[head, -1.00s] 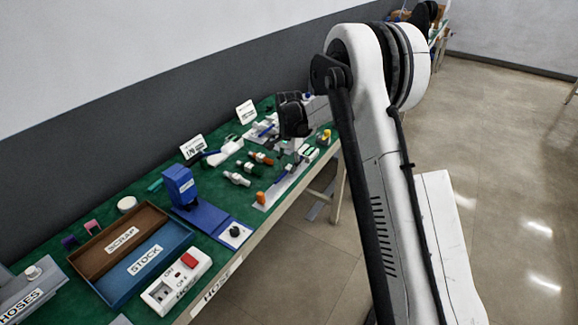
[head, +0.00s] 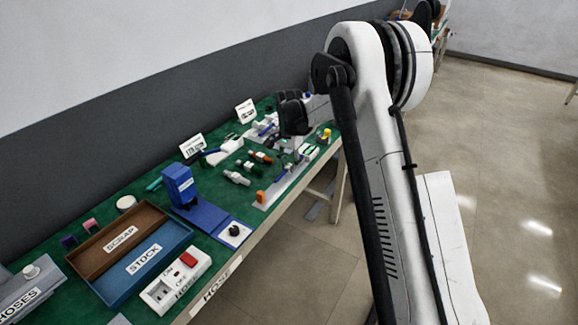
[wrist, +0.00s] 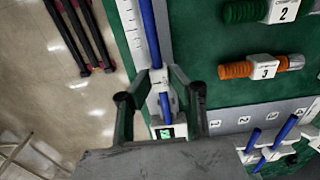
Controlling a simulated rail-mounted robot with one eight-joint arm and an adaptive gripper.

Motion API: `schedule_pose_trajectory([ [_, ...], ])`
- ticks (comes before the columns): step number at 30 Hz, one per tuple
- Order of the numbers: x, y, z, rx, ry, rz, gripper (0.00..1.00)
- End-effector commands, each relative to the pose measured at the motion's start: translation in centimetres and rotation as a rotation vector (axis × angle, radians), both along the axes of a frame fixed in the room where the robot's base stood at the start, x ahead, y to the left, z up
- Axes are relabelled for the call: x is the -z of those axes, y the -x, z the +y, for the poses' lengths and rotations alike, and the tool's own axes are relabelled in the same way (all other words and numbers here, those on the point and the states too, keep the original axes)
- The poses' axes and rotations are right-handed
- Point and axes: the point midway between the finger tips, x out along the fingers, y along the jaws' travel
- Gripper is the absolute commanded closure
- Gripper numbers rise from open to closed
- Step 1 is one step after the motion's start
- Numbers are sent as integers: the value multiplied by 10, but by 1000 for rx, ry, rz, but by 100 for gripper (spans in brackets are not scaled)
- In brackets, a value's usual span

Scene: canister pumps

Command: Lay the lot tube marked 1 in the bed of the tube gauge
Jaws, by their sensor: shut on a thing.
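A long blue tube (wrist: 149,32) with a white tag (wrist: 160,79) runs up the middle of the wrist view. My gripper (wrist: 160,76) is shut on it around the tag, one finger on each side. I cannot read the mark on the tag. The tube lies in line over the pale bed of the tube gauge (wrist: 131,22); I cannot tell whether it touches the bed. The gauge's lit green display (wrist: 166,132) shows near the palm. In the head view the gauge (head: 265,205) lies along the front table edge, with an orange block (head: 261,196) at its near end.
A numbered rack (wrist: 232,122) stands right of my gripper, with other blue tubes (wrist: 285,129) beside it. Canister parts tagged 2 (wrist: 283,13) and 3 (wrist: 264,71) lie on the green mat. The table edge and floor are close on the left.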

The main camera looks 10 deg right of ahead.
Motion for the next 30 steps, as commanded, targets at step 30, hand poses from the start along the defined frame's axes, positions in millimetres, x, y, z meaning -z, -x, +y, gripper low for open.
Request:
schedule_pose_trajectory([
  [30,15,0,0,0,0,0,97],
])
